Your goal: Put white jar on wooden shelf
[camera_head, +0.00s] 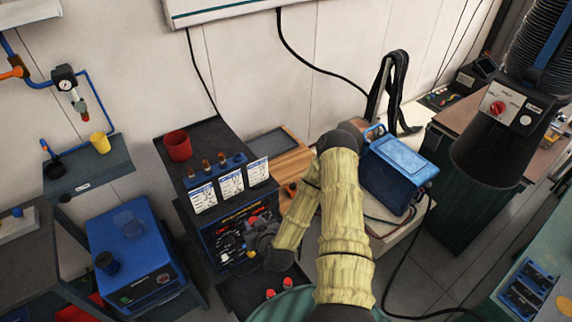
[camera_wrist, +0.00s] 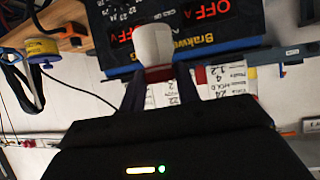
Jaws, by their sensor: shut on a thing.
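In the wrist view a white jar (camera_wrist: 153,44) stands out between the fingertips of my gripper (camera_wrist: 160,78). The fingers are shut on it, and a red band shows just below its white part. In the head view my gripper (camera_head: 262,238) is a dark shape in front of the dark panel of a machine, and I cannot make out the jar there. A wooden surface (camera_head: 292,166) shows behind that machine, partly covered by a grey tray and my arm; it may be the wooden shelf.
Label cards (camera_head: 231,184) and small bottles line the machine's top edge, near a red cup (camera_head: 177,146). A blue box (camera_head: 398,168) stands right of my arm. A blue machine (camera_head: 133,250) is at left. A yellow spool (camera_wrist: 41,48) shows in the wrist view.

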